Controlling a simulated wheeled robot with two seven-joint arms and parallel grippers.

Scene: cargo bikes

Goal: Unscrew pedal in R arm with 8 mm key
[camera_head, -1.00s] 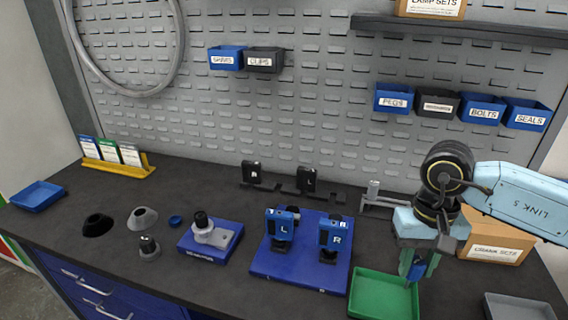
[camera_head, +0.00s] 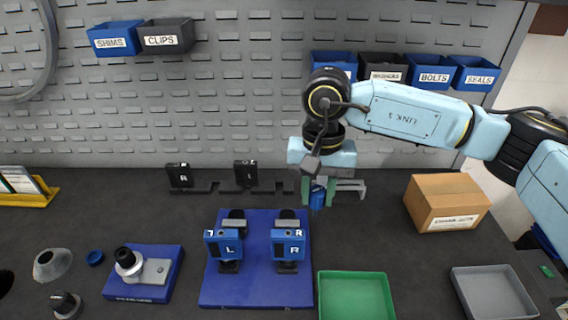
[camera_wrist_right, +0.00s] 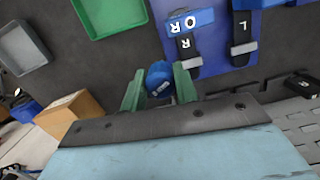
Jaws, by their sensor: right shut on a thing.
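My right gripper (camera_head: 319,196) is shut on a blue, rounded tool handle (camera_head: 317,198), held upright above the bench. In the right wrist view the handle (camera_wrist_right: 159,80), with a small white mark, sits between the green fingers of the gripper (camera_wrist_right: 159,92); its lower end is hidden, so I cannot tell its size. The blue block marked R (camera_head: 288,245) stands on the right side of a blue base (camera_head: 256,290), left of and nearer than the gripper. The block marked L (camera_head: 223,245) stands beside it. My left gripper is out of view.
A green tray (camera_head: 357,297) lies in front, a cardboard box (camera_head: 445,203) and grey tray (camera_head: 493,294) to the right. Black holders marked R (camera_head: 180,176) and L (camera_head: 246,174) stand behind the base.

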